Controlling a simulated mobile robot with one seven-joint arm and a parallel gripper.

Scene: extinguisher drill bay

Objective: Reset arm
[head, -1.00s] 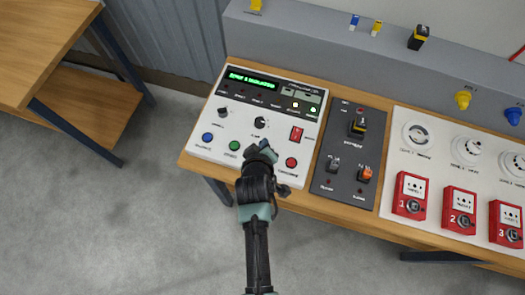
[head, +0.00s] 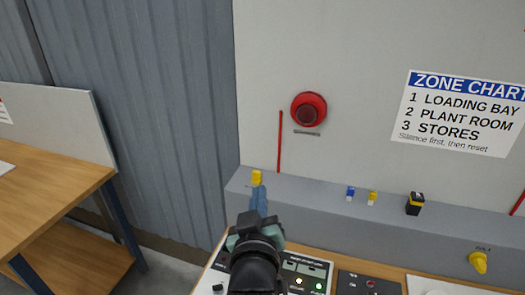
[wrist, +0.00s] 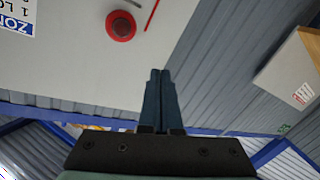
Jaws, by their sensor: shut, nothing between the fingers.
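My gripper (head: 258,200) is raised above the left end of the control panel (head: 312,270) in the head view, pointing up toward the wall. Its blue fingers are together and empty, and they also show in the wrist view (wrist: 160,95). A red round sounder (head: 309,109) is on the wall, also seen in the wrist view (wrist: 120,26).
A grey ledge (head: 320,215) runs along the wall with a yellow piece (head: 256,177), small blue and yellow pieces, and a black-yellow block (head: 415,204). A zone chart (head: 457,113) hangs at right. A wooden bench (head: 50,200) stands left, with open floor between.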

